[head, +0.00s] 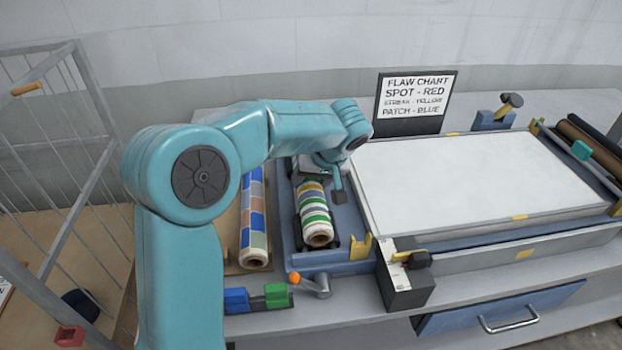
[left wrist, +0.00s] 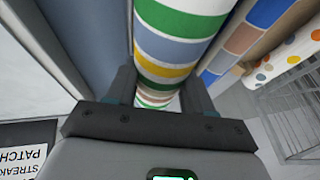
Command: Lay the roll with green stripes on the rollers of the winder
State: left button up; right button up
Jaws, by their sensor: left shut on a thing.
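The roll with green stripes (head: 314,218), white with green, yellow and grey-blue bands, lies lengthwise over the blue-framed winder (head: 350,266) at the left end of the machine. Dark parts of the winder show beside and under it; I cannot tell whether it rests on the rollers. My left gripper (head: 318,184) is shut on its far part. In the left wrist view, the striped roll (left wrist: 172,45) runs between the two dark fingers of the gripper (left wrist: 160,88). My right gripper is not in view.
A blue-and-orange checked roll (head: 254,225) lies just left of the winder; a dotted roll (left wrist: 285,60) shows beyond it. A white bed (head: 480,185), black gauge block (head: 404,288), orange-knobbed crank (head: 312,284) and flaw chart (head: 416,98) stand around. A wire cage (head: 60,150) is at left.

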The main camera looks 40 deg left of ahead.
pick_arm(q)
jog(key=o, duration=1.4)
jog(key=shift+c, duration=0.2)
jog(key=v, duration=1.6)
jog(key=shift+r+p, duration=0.25)
jog(key=shift+p, duration=0.15)
